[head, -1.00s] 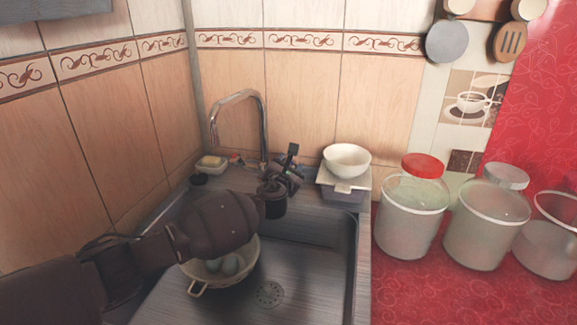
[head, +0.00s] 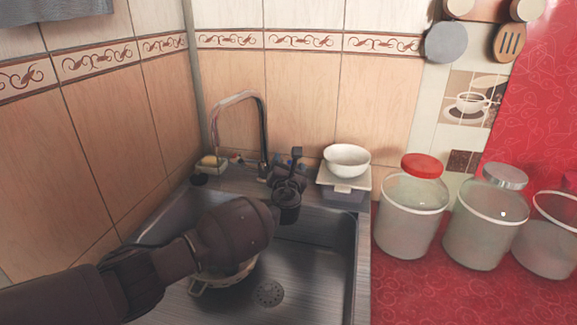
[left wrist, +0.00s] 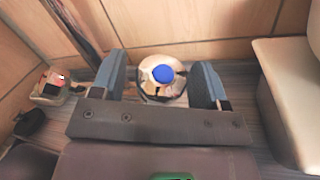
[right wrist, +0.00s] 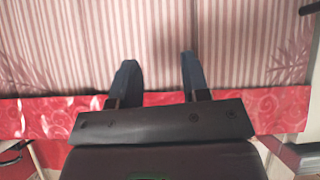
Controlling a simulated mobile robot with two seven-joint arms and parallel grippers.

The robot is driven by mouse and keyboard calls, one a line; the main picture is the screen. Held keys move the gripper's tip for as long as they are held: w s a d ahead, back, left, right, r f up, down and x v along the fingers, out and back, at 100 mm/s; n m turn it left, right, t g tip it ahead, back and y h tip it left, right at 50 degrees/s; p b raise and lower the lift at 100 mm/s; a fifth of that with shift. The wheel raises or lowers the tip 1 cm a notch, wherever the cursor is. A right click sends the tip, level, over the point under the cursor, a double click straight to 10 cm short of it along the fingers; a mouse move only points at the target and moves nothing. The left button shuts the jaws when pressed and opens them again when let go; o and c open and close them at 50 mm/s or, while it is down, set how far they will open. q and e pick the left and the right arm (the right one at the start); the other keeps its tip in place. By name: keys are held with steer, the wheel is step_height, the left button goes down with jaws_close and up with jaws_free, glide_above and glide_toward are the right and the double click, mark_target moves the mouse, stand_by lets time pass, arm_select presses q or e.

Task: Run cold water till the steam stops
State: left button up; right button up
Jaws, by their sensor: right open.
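The chrome faucet (head: 265,125) stands at the back of the sink, its spout arching left. No water stream or steam shows. My left gripper (head: 290,160) is behind the sink, right of the faucet. In the left wrist view, a pale tap knob with a blue cap (left wrist: 163,74) sits between its open fingers (left wrist: 163,85), with a visible gap on the left and little on the right. A pale pot (head: 210,285) in the sink is mostly covered by my left arm, and its contents are hidden. My right gripper (right wrist: 158,82) is open and empty before a striped curtain.
A soap dish with a sponge (head: 210,163) stands left of the faucet. A white bowl (head: 347,158) rests on a box (head: 345,188) right of my left gripper. Several jars, one red-lidded (head: 412,210), line the red counter. The sink's right side is clear.

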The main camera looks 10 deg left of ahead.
arm_select(q)
steer(key=shift+o, duration=0.2)
steer(key=shift+s, duration=0.1)
steer(key=shift+s+d, duration=0.1)
steer(key=shift+s, duration=0.1)
steer(key=v, duration=0.1)
steer(key=p+v, duration=0.1)
steer(key=v, duration=0.1)
steer(key=p+v, duration=0.1)
steer(key=v, duration=0.1)
steer(key=shift+r, duration=0.35)
steer(key=v, duration=0.1)
steer(key=p+v, duration=0.1)
steer(key=v, duration=0.3)
steer(key=shift+s+f+p, duration=0.15)
steer(key=shift+f+p, duration=0.15)
steer(key=shift+f, duration=0.05)
steer(key=shift+r, duration=0.1)
